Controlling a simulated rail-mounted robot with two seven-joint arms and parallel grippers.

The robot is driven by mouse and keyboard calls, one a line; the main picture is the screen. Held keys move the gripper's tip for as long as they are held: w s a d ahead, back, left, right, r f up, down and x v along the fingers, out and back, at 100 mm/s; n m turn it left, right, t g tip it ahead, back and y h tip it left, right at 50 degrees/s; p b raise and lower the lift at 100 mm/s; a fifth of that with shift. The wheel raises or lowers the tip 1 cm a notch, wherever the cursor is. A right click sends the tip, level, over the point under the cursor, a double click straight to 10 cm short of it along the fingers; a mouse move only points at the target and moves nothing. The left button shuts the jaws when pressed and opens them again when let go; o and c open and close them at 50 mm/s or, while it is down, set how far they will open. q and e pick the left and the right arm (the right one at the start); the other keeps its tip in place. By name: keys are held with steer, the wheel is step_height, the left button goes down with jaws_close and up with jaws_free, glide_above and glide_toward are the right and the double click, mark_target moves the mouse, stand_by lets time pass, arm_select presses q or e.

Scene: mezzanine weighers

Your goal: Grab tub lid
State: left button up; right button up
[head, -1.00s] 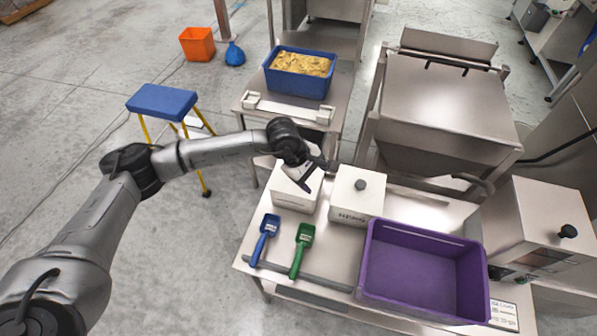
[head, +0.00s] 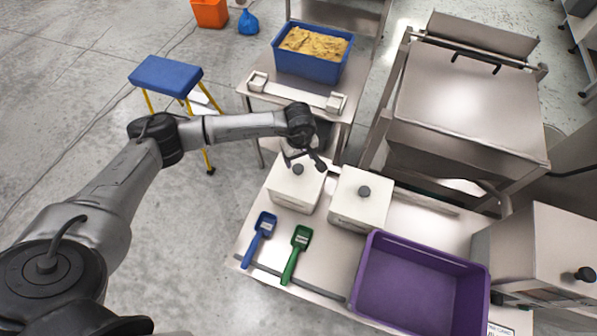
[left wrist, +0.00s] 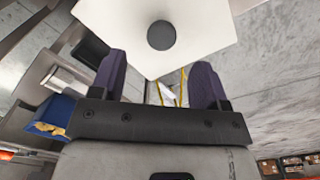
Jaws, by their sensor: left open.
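Two white tubs stand side by side on the steel bench, each with a white lid and a round dark knob. The left tub's lid (head: 286,180) is under my left gripper (head: 304,163); the right tub's lid (head: 351,191) is clear of it. In the left wrist view the lid (left wrist: 199,31) and its knob (left wrist: 161,35) lie beyond the fingertips, lined up with the gap between them. My left gripper (left wrist: 159,66) is open and empty, its purple-grey fingers apart from the knob. My right gripper is not in view.
A blue scoop (head: 260,238) and a green scoop (head: 296,254) lie in front of the tubs. A purple crate (head: 366,262) stands to the right. Behind are a blue bin (head: 304,67) of yellowish food and a steel hopper (head: 470,115). A blue stool (head: 166,76) stands left.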

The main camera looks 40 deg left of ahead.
mark_target(298, 168)
arm_select(q)
steer(key=shift+a+f+p, duration=0.15)
steer(key=shift+f+p, duration=0.5)
steer(key=shift+f, duration=3.1)
steer(key=c, duration=1)
